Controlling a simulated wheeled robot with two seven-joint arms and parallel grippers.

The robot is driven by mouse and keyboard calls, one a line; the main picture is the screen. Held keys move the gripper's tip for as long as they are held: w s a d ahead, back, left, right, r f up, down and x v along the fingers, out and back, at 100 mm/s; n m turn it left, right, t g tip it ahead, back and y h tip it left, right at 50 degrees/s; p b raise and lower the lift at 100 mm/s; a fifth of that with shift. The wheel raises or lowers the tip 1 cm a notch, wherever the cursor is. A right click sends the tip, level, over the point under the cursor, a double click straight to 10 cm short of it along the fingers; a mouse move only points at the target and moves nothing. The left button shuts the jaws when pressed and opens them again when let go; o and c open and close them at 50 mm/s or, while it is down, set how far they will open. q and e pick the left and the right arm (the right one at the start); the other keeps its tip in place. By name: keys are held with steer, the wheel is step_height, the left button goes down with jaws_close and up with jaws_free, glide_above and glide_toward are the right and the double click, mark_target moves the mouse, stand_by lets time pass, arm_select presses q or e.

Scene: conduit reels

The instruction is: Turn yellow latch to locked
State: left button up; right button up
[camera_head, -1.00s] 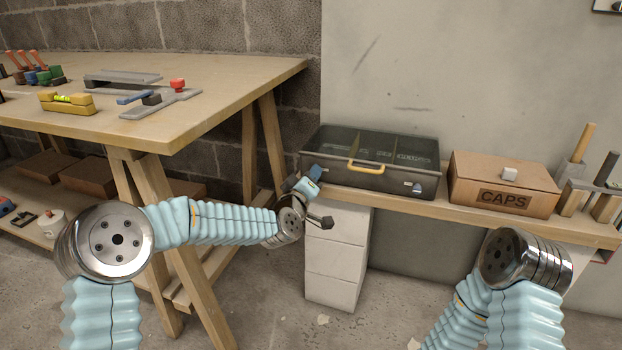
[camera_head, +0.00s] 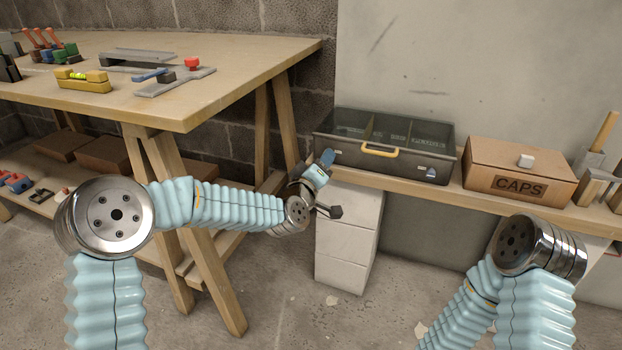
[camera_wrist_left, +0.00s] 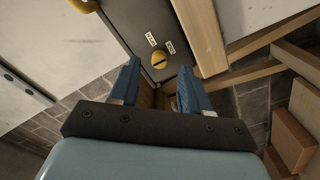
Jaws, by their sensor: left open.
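The yellow latch (camera_wrist_left: 159,61) is a small round knob with a dark slot, on the end wall of the dark case, in the left wrist view. Two small white labels (camera_wrist_left: 151,39) sit beside it; I cannot read them. The dark grey case (camera_head: 438,167) has compartments and a yellow handle (camera_head: 380,151), and stands on the wooden shelf. My left gripper (camera_wrist_left: 159,82) is open and empty, its blue fingers on either side of the latch in the picture, apparently short of it. In the head view it (camera_head: 324,168) is by the case's left end. My right gripper is out of view.
A cardboard box marked CAPS (camera_head: 518,185) stands right of the case. White drawers (camera_head: 347,235) are under the shelf. The wooden workbench (camera_head: 230,75) at left holds a yellow level (camera_head: 82,81) and tools. Its legs stand near my left arm.

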arm_select(q)
steer(key=v, duration=1.1)
steer(key=shift+s, duration=0.15)
steer(key=s+a+f+m+g+y+p, duration=0.1)
steer(key=s+a+f+g+p, duration=0.3)
steer(key=f, duration=0.6)
steer(key=s+f+m+g+p, duration=0.25)
steer(key=s+f+g, duration=0.25)
steer(key=f, duration=0.6)
steer(key=s+a+f+g+p, duration=0.1)
steer(key=s+f+g, duration=0.1)
steer(key=s, duration=0.4)
steer(key=s+a+f+m+g+p, duration=0.1)
steer(key=s+f+g, duration=0.2)
steer(key=s, duration=0.3)
steer(key=s+a+f+g+p, duration=0.1)
steer(key=s+f+g+p, duration=0.1)
steer(key=s+f, duration=0.2)
steer(key=s, duration=0.2)
steer(key=shift+s+f+y, duration=0.25)
steer(key=shift+f+y, duration=0.05)
steer(key=shift+w, duration=0.2)
